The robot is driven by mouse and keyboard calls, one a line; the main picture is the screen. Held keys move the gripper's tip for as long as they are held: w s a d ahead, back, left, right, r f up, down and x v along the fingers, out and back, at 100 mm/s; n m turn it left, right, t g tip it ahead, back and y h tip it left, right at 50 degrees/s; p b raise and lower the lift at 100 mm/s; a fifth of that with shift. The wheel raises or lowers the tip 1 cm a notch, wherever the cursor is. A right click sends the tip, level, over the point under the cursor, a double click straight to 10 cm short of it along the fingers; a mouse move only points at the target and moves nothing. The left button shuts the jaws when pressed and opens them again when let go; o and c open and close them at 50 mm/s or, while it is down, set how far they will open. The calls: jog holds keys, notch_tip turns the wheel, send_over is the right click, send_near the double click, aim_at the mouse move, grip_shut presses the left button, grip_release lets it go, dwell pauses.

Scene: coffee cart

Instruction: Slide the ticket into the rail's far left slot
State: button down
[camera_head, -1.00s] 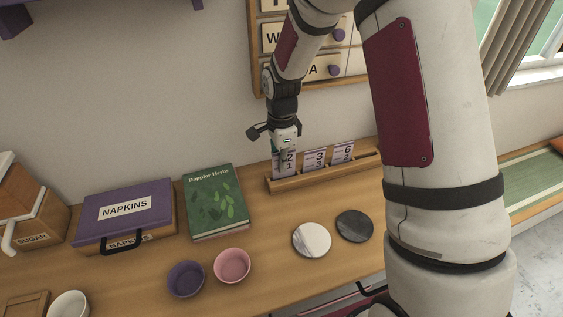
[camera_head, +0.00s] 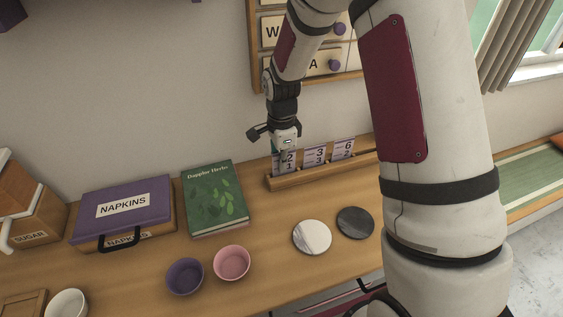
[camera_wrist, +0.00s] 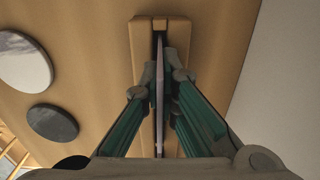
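The ticket (camera_head: 290,163), a pale lilac card with dark numerals, stands upright at the left end of the wooden rail (camera_head: 290,183). My gripper (camera_head: 285,149) is over it, pointing down, with its fingers around the card's upper part. In the wrist view the ticket (camera_wrist: 159,100) shows edge-on as a thin strip between the green-padded fingers (camera_wrist: 164,78), which look closed on it. It lines up with the dark groove of the rail (camera_wrist: 144,45). Whether its lower edge is fully seated is hidden.
Two more tickets (camera_head: 315,156) (camera_head: 343,150) stand in the rail to the right. A green book (camera_head: 215,198) and purple napkin box (camera_head: 125,208) are to the left. White (camera_head: 312,237) and dark (camera_head: 355,223) round coasters and two bowls (camera_head: 185,276) (camera_head: 231,263) lie in front.

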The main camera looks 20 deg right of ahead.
jog(key=c, duration=1.7)
grip_release()
notch_tip(320, 180, up, 12)
jog(key=shift+r, duration=0.1)
